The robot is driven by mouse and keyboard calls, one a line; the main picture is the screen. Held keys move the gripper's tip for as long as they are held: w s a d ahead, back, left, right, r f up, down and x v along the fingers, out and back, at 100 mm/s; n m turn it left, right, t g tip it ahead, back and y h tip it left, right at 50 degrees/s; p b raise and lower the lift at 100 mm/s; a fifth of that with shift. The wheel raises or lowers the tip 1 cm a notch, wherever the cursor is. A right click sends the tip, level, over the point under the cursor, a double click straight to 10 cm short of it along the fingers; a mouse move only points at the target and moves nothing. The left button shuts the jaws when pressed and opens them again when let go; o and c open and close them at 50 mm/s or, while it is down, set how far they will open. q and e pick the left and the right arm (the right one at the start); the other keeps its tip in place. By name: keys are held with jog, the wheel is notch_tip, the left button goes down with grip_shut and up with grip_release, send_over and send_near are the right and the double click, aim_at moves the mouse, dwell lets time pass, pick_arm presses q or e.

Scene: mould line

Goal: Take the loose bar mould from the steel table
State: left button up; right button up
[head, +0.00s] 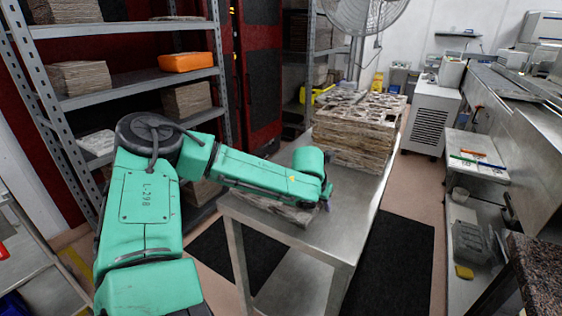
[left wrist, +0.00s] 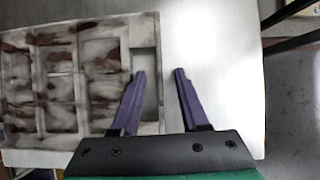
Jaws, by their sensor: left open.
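The loose bar mould (head: 296,214) lies flat on the steel table (head: 310,238), partly hidden under my left arm in the head view. In the left wrist view the mould (left wrist: 62,72) fills the left side, a grey frame with brown-stained compartments. My left gripper (left wrist: 160,74) is open and empty, with purple fingers. Its left finger overlaps the slot at the mould's right end, and its right finger is over bare table. The mould's end rim shows between the fingers; their height above it is unclear. In the head view the gripper (head: 326,198) is mostly hidden. My right gripper is not in view.
A tall stack of moulds (head: 357,133) stands at the table's far end. A shelf rack (head: 125,84) with stacks and an orange bin (head: 186,62) is at left. A machine line (head: 515,110) runs along the right. The table's right part is bare.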

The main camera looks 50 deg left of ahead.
pick_arm(q)
jog(key=shift+s+r, duration=0.1)
grip_shut()
dwell(1.2)
